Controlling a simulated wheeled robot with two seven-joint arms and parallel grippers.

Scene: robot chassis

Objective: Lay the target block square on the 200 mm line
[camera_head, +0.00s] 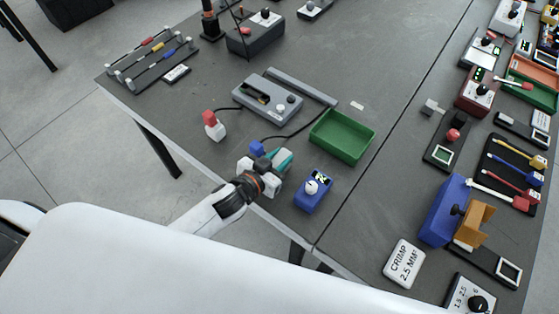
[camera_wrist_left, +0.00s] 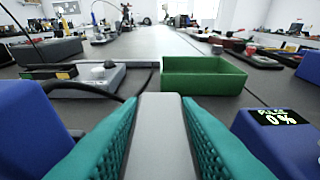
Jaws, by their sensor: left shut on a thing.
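My left gripper (camera_head: 275,166) is low over the near edge of the dark table, just left of the blue device. In the left wrist view its teal fingers (camera_wrist_left: 160,142) are shut on a plain grey block (camera_wrist_left: 163,130), which points straight ahead between them. The block's far end lies short of the green tray. In the head view the block is mostly hidden by the gripper. I cannot make out a marked 200 mm line in either view. My right gripper is not in view.
A green tray (camera_head: 342,137) stands beyond the gripper, and a blue device (camera_head: 313,192) with a display stands to its right. A blue plug (camera_head: 257,149) is close on the left. A grey device (camera_head: 267,100) and long bar (camera_head: 301,86) lie farther back. Tools crowd the right table.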

